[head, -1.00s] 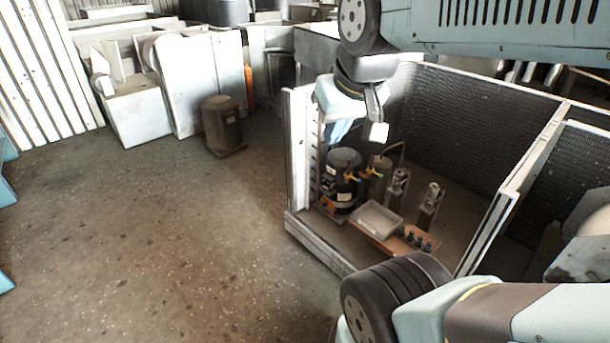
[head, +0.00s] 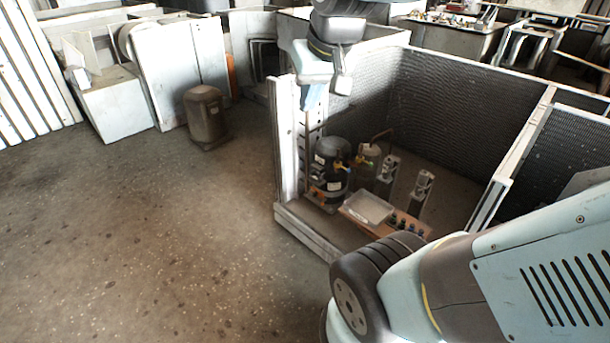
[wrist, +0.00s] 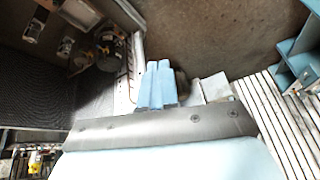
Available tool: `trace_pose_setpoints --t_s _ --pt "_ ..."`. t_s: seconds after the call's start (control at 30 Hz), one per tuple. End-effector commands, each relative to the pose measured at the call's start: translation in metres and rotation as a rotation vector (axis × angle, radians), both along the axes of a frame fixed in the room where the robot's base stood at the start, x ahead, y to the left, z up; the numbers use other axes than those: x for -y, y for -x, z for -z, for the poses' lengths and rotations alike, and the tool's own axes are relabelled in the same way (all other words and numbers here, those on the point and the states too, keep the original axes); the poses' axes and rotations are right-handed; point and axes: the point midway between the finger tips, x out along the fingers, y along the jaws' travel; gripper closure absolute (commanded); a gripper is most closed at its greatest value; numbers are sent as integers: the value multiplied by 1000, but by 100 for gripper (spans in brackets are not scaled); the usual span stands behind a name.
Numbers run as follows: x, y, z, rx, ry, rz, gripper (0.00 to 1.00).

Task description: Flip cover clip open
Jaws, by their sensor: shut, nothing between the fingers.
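My gripper (head: 312,97) is at the top of the housing's white left post in the head view, pointing down. Its light blue fingers are together and empty; they also show in the wrist view (wrist: 158,86). Two upright metal clip-like pieces stand inside the open housing, one (head: 387,169) left of the other (head: 423,186). I cannot tell which is the cover clip, or whether it is open. Both show small in the wrist view, at the upper left (wrist: 34,29) (wrist: 66,46). My gripper is apart from both.
A black compressor (head: 331,168), a pale tray (head: 368,208) and several dark knobs sit low in the housing. The white post (head: 286,135) and dark mesh walls (head: 445,105) bound it. A brown canister (head: 206,116) stands on the open floor to the left.

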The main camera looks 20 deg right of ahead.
Motion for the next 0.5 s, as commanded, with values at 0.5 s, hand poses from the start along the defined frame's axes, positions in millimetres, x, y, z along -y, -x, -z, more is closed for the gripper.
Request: trace_pose_setpoints --t_s 0.5 --pt "27 -152 37 -94 -115 160 100"
